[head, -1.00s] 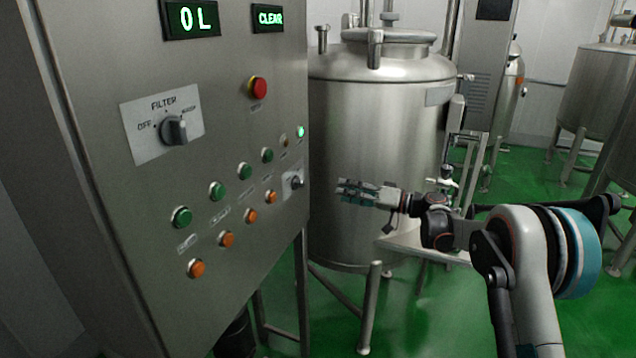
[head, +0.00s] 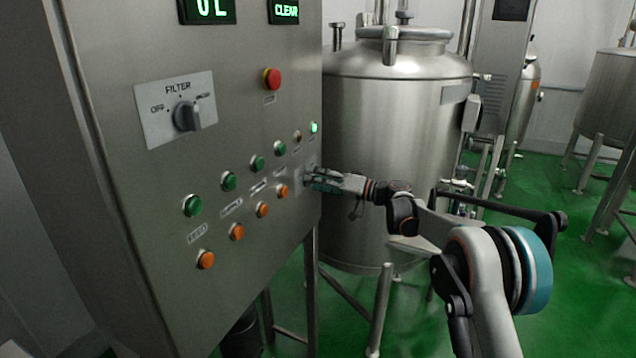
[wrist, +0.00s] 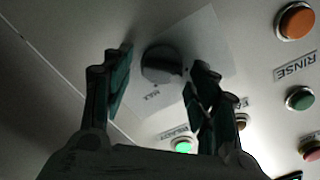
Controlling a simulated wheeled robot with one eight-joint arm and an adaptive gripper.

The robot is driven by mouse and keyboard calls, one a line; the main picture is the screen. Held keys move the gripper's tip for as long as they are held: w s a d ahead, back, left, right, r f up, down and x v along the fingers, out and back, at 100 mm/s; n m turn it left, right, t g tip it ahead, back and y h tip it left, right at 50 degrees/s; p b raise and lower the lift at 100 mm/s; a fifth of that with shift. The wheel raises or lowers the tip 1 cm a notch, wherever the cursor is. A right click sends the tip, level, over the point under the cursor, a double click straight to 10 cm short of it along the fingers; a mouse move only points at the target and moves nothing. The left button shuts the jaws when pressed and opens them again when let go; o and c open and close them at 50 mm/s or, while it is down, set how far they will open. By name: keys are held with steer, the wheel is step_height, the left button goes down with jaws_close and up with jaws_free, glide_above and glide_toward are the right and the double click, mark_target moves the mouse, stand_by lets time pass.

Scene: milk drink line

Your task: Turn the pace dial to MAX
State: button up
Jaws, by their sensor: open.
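The pace dial (wrist: 161,64) is a small dark round knob on a pale plate (wrist: 205,45) in the wrist view, between and beyond my fingertips. Its pointer direction is too dark to read. In the head view its plate (head: 309,166) is mostly hidden by my gripper (head: 318,180), which is close to the panel's right edge. In the wrist view my gripper (wrist: 158,80) is open, one finger on each side of the dial. I cannot tell whether either finger touches it.
The steel panel (head: 110,90) also carries a larger FILTER knob (head: 187,115), a red button (head: 271,79) and rows of green and orange buttons. A lit green lamp (wrist: 183,146) is near the dial. A steel tank (head: 395,120) stands behind my arm.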

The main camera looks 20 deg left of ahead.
steer(key=shift+c, duration=0.6)
steer(key=c, duration=0.9)
steer(key=shift+m, duration=0.3)
steer(key=shift+c, duration=0.2)
steer(key=m, duration=0.5)
steer(key=m+p, duration=0.1)
steer(key=m, duration=1.1)
steer(key=shift+f+p, duration=0.3)
steer(key=o, duration=1.1)
steer(key=shift+a, duration=0.1)
steer(key=shift+c, duration=0.2)
